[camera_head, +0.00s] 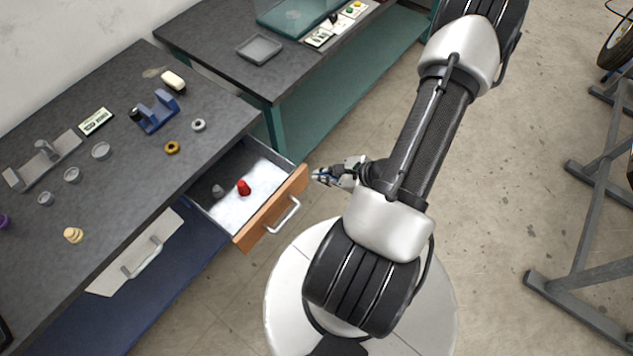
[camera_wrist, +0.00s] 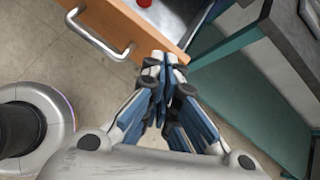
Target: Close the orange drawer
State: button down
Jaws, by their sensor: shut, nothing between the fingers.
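The orange drawer (camera_head: 272,207) stands open, pulled out from under the dark workbench. It has a wood-orange front and a metal handle (camera_head: 284,215). Inside it lie a red piece (camera_head: 243,187) and a small grey piece (camera_head: 218,191). My gripper (camera_head: 318,176) is shut and empty beside the far right end of the drawer front. In the wrist view the drawer front (camera_wrist: 142,24) and handle (camera_wrist: 98,36) show at the top, with my fingertips (camera_wrist: 170,60) close to the front's right end. I cannot tell whether they touch it.
The dark workbench top (camera_head: 100,190) holds a blue device (camera_head: 156,111), rings and small parts. A second bench with teal legs (camera_head: 274,130) stands just beyond the drawer.

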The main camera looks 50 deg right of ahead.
jog(key=s+f+m+h, duration=0.2)
jog(key=s+f+m, duration=0.3)
jog(key=s+f, duration=0.1)
jog(key=shift+m, duration=0.3)
jog(key=shift+w+d+r+b+x, duration=0.1)
jog(key=shift+w+r+b+x, duration=0.3)
jog(key=shift+x, duration=1.8)
jog(key=shift+w+d+r+b+x, duration=0.15)
jog(key=shift+b+x, duration=0.4)
jog(key=shift+x, duration=1.7)
jog(key=shift+w+d+r+b+x, duration=0.1)
jog(key=shift+w+r+b+x, duration=0.3)
jog(key=shift+x, duration=1.8)
jog(key=shift+s+f, duration=0.1)
jog(key=shift+f, duration=0.05)
